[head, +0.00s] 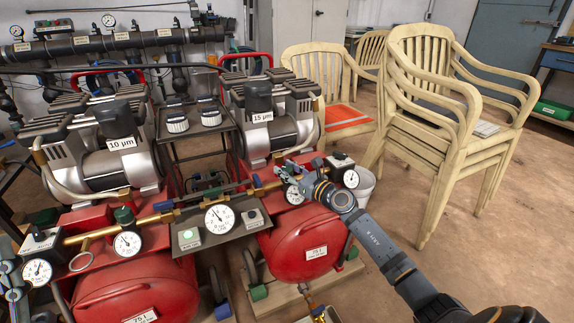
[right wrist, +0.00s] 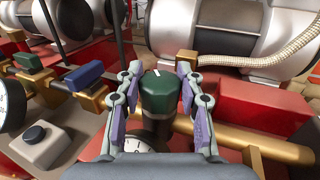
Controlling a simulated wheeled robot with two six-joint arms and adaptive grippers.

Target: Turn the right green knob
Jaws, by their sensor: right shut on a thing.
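The right green knob (right wrist: 166,94) stands upright with a white mark on top, above a brass pipe, in the right wrist view. My right gripper (right wrist: 158,95) has a finger on each side of the knob and is shut on it. In the head view my right gripper (head: 303,172) reaches in from the lower right to the right-hand red unit, and its fingers partly hide the knob there. The left green knob (head: 124,215) sits above a gauge on the left unit. Part of my left gripper (head: 12,282) shows at the left edge; its jaws are unclear.
Gauges (head: 219,219), a blue lever (head: 163,206) and a brass pipe (head: 88,234) lie along the front of the manifold. Red tanks (head: 302,246) are below. Stacked cream chairs (head: 441,130) stand at the right. The floor (head: 500,250) in front of them is clear.

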